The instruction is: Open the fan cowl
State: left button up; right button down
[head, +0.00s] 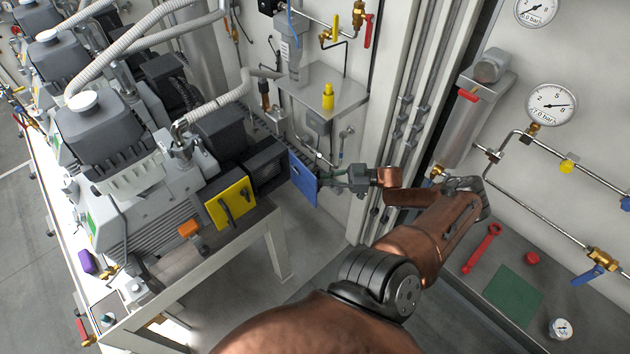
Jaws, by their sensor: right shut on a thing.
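The blue panel (303,179), which I take to be the fan cowl, stands at the right end of the nearest pump's black motor (268,164). My right arm reaches in from the bottom centre, and its right gripper (328,180) is at the right side of the blue panel. The gripper is shut on a part at the panel's outer face, most likely the cowl's handle; the fingers hide the exact grip. Whether the panel is apart from the motor is hard to tell. My left gripper is not in view.
Several grey pumps with ribbed hoses line the white bench (275,245) at left. A yellow panel with a black handle (230,202) is on the bench's near side. A metal shelf (335,95) and yellow bottle (328,97) are behind. A red wrench (483,248) lies on the right-hand counter.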

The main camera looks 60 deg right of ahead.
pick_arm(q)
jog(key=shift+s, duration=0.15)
pick_arm(e)
jog(key=shift+s+f, duration=0.2)
jog(key=shift+s, duration=0.05)
jog(key=c, duration=2.3)
grip_release()
jog(key=shift+s+d, duration=0.1)
jog(key=shift+c, duration=0.2)
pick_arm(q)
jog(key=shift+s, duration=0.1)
pick_arm(e)
jog(key=shift+r, duration=0.15)
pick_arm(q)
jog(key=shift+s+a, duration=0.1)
pick_arm(e)
jog(key=shift+w, duration=0.2)
